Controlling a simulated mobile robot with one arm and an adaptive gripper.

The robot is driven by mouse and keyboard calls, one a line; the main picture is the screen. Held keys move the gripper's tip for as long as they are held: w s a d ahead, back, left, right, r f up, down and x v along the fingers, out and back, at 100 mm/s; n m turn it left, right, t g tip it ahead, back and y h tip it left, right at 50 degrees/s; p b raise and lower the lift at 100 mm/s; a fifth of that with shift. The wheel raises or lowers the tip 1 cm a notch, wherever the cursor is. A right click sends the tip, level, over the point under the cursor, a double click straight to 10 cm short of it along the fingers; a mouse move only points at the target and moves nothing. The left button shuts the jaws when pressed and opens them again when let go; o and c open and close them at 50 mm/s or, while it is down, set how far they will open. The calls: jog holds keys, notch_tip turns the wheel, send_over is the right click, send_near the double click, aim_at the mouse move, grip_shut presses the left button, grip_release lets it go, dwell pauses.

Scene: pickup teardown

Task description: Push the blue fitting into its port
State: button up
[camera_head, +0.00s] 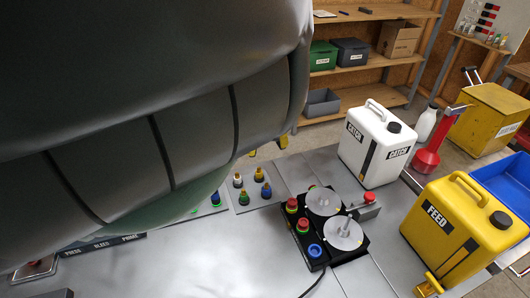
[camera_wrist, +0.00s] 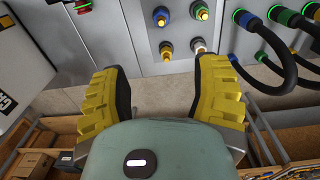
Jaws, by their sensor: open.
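My gripper (camera_wrist: 160,78) is open, its two yellow ribbed fingers apart with nothing between the tips. In the head view, only small yellow parts of my gripper (camera_head: 267,148) show past my arm. Beyond the fingers, a grey panel carries several small fittings with coloured rings. The head view shows blue-ringed fittings too, one at the right (camera_head: 266,192). I cannot tell which is the task's fitting or which port is its own.
Black hoses (camera_wrist: 255,72) rise from green- and blue-ringed connectors on the right. A white CATCH can (camera_head: 375,145) and a yellow FEED can (camera_head: 455,235) stand at the right. A black unit with grey discs (camera_head: 330,255) stands near the bench front. Bare bench lies at its left.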

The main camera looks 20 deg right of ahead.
aim_at(267, 184)
jog(key=f+b, duration=0.2)
jog(key=f, duration=1.2)
jog(key=shift+s, duration=0.2)
jog(key=shift+f, duration=0.6)
jog(key=shift+w+a+f, duration=0.1)
jog(key=shift+a+f, duration=0.05)
jog(key=shift+f, duration=0.2)
jog(key=shift+o, duration=0.3)
grip_shut()
jog(key=shift+r, duration=0.25)
